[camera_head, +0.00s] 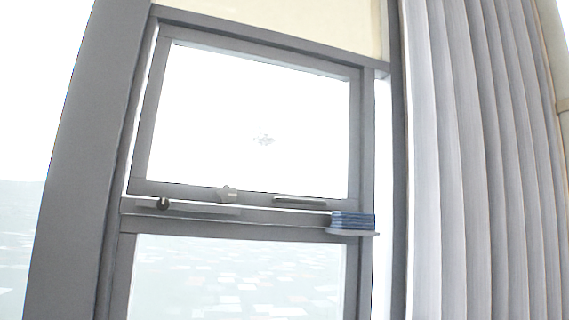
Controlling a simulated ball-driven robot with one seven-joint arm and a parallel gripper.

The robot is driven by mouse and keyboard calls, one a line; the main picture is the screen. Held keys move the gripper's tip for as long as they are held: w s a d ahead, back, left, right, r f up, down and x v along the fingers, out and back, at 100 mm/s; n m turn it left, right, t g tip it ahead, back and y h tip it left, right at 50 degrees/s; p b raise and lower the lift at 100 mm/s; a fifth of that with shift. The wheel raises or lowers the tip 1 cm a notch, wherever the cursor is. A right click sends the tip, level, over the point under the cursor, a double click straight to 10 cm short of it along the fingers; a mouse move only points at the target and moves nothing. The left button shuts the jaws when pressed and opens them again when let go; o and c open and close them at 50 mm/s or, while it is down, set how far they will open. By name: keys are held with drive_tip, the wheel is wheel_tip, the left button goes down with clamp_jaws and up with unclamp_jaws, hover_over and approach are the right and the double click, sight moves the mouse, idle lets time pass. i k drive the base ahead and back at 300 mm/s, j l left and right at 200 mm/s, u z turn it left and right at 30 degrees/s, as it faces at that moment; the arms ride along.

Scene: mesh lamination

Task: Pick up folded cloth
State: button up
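A small blue, layered stack that looks like the folded cloth (352,219) shows in the head camera view, right of centre and low. It lies flat on a thin pale plate (352,232) at the right end of the window's cross rail. It is small and far away, so its folds are hard to make out. My gripper is not in view, and nothing is seen touching the cloth.
A grey-framed window (140,120) fills the middle, with a handle (229,194) and a stay bar (298,202) on its sash. Pale vertical blinds (480,160) hang close to the right of the cloth. The space in front of the window looks clear.

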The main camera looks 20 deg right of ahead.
sight(347, 220)
drive_tip(key=i+l, duration=0.2)
drive_tip(key=i, duration=0.2)
drive_tip(key=i+l+z, duration=0.1)
drive_tip(key=i, duration=0.3)
drive_tip(key=i+l, duration=0.2)
drive_tip(key=i, duration=0.15)
